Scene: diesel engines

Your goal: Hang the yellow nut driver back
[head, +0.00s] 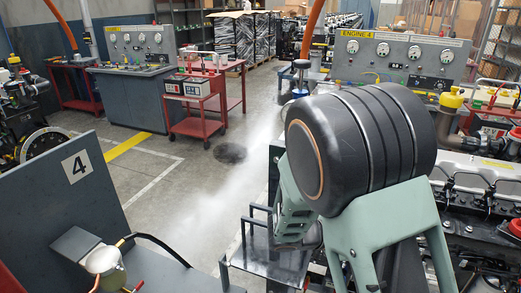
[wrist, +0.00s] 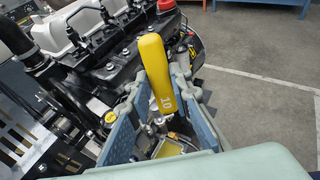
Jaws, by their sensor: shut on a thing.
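The yellow nut driver (wrist: 155,65) shows in the wrist view with its handle marked "10". The handle stands between the two blue-padded fingers of my gripper (wrist: 160,98), which is shut on it. The lower part of the driver is hard to make out among the fittings behind it. In the head view my arm fills the right middle, and neither the driver nor the fingertips can be made out. No hanging place for the driver can be clearly told.
A dark metal frame with upright loops (head: 262,235) stands left of my arm. Engine parts (head: 475,205) crowd the right side. A grey panel marked 4 (head: 75,180) stands at left. A red cart (head: 195,115) stands farther back. Open floor (head: 170,185) lies between them.

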